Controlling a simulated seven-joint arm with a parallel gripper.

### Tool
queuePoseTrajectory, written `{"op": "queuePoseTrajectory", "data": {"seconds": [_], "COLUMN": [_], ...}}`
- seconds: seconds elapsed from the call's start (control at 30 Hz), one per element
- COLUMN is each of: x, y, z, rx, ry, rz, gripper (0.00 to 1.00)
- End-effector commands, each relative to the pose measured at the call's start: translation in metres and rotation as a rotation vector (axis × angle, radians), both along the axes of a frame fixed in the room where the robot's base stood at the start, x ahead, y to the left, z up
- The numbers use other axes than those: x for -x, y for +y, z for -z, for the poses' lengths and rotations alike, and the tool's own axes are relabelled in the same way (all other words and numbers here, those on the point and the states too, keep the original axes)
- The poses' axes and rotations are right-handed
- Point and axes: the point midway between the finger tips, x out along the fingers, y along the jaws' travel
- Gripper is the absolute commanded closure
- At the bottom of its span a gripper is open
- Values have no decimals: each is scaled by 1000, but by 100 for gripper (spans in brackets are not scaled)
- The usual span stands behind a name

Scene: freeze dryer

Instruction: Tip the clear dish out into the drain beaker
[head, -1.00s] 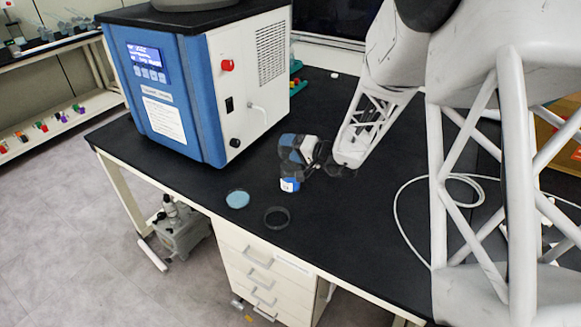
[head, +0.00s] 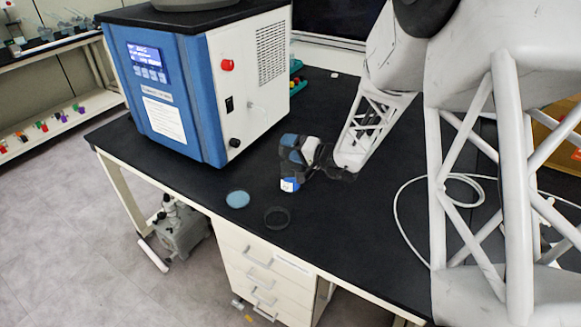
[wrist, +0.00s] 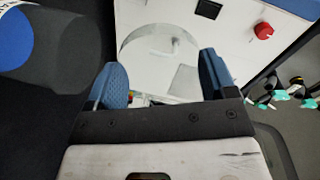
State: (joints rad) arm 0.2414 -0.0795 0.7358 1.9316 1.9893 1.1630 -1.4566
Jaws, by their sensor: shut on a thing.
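My gripper (wrist: 160,85) is shut on a clear round dish (wrist: 150,60), whose rim shows between the blue finger pads in the wrist view. I cannot tell whether anything is in it. In the head view my gripper (head: 297,150) is above the bench, in front of the freeze dryer, and the dish cannot be made out there.
The blue and white freeze dryer (head: 190,90) stands behind and left. A dish with pale blue contents (head: 238,199) and an empty-looking dark ring-shaped dish (head: 277,217) lie near the bench's front edge. A white cable (head: 400,215) loops at the right.

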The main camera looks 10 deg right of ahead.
Motion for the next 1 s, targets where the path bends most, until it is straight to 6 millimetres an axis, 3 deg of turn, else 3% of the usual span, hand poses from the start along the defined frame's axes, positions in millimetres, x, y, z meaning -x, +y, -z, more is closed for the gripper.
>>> {"op": "queuePoseTrajectory", "data": {"seconds": [1.0], "x": [2], "y": [-2], "z": [0], "rx": [-42], "ry": [-45], "rz": [0], "gripper": [46]}}
